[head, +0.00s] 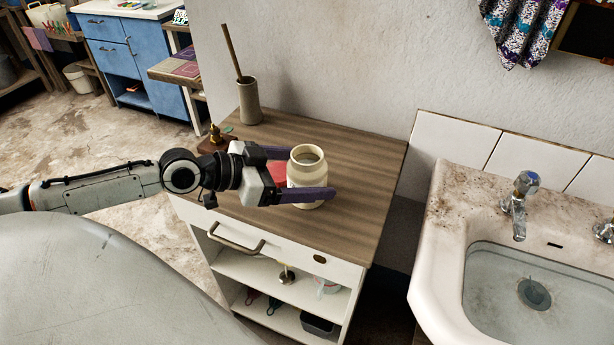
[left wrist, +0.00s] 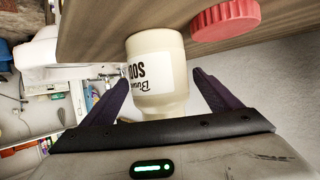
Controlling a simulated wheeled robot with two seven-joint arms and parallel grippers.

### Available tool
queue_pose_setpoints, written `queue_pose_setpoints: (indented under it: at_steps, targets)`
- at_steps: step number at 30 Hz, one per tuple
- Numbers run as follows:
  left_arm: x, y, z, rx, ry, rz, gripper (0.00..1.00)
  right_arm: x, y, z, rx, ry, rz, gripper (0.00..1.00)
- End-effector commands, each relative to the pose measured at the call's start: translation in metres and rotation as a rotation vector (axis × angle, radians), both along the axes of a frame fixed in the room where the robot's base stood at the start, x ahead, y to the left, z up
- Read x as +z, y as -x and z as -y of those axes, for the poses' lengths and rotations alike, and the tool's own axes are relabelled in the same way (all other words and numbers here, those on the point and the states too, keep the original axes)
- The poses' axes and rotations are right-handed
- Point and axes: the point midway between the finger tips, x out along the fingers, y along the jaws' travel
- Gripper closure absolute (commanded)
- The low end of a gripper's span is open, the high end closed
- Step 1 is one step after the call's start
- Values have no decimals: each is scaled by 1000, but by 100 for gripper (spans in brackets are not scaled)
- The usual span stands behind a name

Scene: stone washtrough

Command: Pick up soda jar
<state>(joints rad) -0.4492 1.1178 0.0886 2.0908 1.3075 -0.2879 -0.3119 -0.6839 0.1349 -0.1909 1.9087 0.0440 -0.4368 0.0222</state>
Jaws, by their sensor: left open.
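The soda jar (head: 307,170) is a cream, open-topped jar standing upright on the wooden top of a small cabinet. In the left wrist view the soda jar (left wrist: 157,75) shows a white label with dark lettering reading "SOD". My left gripper (head: 298,174) comes in from the left and is open, with its purple fingers on either side of the jar. In the left wrist view my left gripper (left wrist: 163,90) has the jar between its fingers, with gaps visible on both sides. A red lid (left wrist: 225,22) lies on the top beside the jar. My right gripper is not in view.
The cabinet top (head: 360,180) is clear to the right of the jar. A grey holder (head: 249,103) with a wooden-handled brush stands at the back left, near a small brass item (head: 215,133). The wall is behind. A stained sink (head: 470,195) stands to the right.

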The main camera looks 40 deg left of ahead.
Motion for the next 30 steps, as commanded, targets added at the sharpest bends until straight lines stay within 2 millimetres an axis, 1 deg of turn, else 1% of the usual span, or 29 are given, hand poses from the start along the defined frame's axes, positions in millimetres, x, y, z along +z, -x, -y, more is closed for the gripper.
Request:
queue_pose_setpoints:
  at_steps: [1,10,13,21,26,30]
  targets:
    - [1,-5,2,2,4,6,17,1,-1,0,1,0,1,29]
    - [-10,-28,15,4,2,2,17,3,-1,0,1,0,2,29]
    - [-12,-31,17,1,1,2,17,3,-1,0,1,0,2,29]
    - [-13,-31,18,1,-1,-1,17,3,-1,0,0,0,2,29]
    - [-13,-31,18,1,-1,-1,44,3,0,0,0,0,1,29]
    - [-13,-31,18,1,0,0,67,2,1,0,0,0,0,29]
